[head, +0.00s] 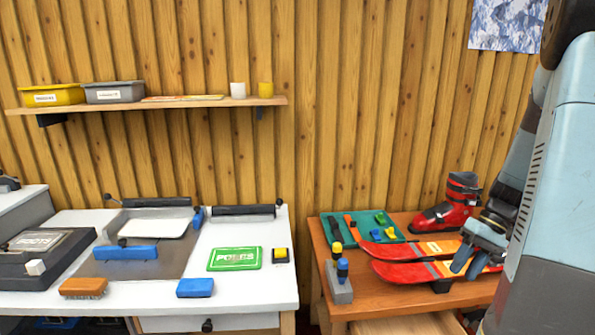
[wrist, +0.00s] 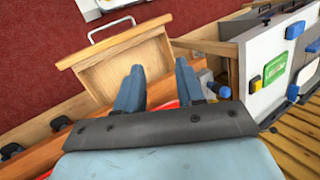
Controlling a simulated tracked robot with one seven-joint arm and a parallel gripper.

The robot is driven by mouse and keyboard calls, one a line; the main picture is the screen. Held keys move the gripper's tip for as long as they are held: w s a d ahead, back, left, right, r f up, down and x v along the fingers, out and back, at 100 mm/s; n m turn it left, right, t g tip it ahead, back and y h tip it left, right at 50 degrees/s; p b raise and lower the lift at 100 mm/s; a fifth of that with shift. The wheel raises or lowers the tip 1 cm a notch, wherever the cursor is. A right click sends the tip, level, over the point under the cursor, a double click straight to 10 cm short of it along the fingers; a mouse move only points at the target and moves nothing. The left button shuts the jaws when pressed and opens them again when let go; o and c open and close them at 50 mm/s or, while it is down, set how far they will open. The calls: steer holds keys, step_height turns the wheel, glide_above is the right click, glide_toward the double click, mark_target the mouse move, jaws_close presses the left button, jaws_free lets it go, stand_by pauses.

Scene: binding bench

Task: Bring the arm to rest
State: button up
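My arm (head: 560,170) hangs down on the right side of the head view. My gripper (head: 467,268) points down over the right end of the red skis (head: 405,270) on the wooden table (head: 365,302). In the wrist view my gripper (wrist: 159,68) has its two blue-grey fingers apart, with nothing between them. Whether the fingertips touch the skis cannot be told.
A red ski boot (head: 452,205) stands close behind my gripper. A green tray (head: 362,228) with small tools lies to the left. An open, empty wooden drawer (wrist: 125,73) sticks out of the table's front. A white bench (head: 250,292) stands further left.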

steer(key=s+a+r+t+h, duration=0.1)
steer(key=s+a+r+t, duration=0.1)
steer(key=a+r, duration=0.4)
steer(key=s+a+r+t+h, duration=0.2)
steer(key=s+a+r+t, duration=0.1)
steer(key=s+a+r, duration=0.2)
steer(key=s+a+r+n+t+h, duration=0.1)
steer(key=s+a+r+t+h, duration=0.1)
steer(key=s+a+r, duration=0.2)
steer(key=a+r, duration=0.3)
steer(key=a, duration=0.1)
steer(key=shift+a+r, duration=0.25)
steer(key=shift+r, duration=0.15)
